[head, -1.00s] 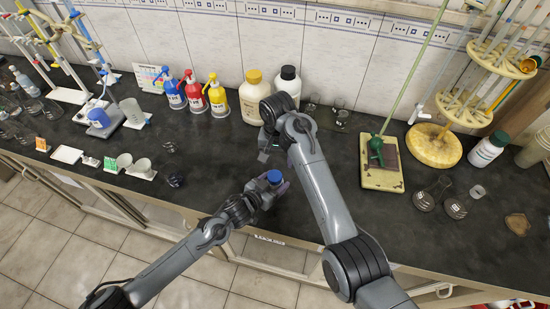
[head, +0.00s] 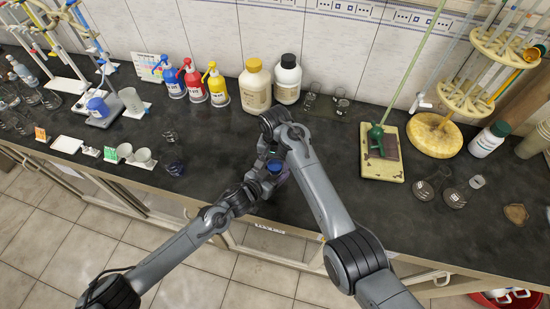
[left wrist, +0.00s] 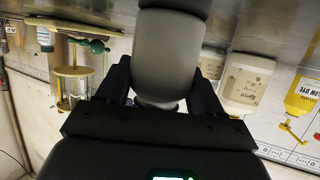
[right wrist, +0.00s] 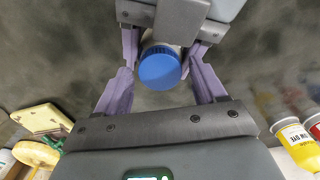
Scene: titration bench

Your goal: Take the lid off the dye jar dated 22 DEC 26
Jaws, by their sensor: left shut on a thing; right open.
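A jar with a blue lid (head: 274,166) is held by my left gripper (head: 270,175) above the front of the bench. The blue lid also shows in the right wrist view (right wrist: 160,70), and the jar body is mostly hidden. No date is readable. My right gripper (right wrist: 160,80) is open, its purple fingers on either side of the lid. I cannot tell whether they touch it. In the left wrist view a large grey rounded shape fills the space between my left fingers (left wrist: 160,85); the lid is not seen there.
Blue, red and yellow pump bottles (head: 194,86), a cream jug (head: 255,86) and a black-capped white bottle (head: 287,80) stand at the back. Small glassware (head: 172,160) stands left. A burette stand with a yellowish base (head: 382,152) stands right. The dark bench between is mostly clear.

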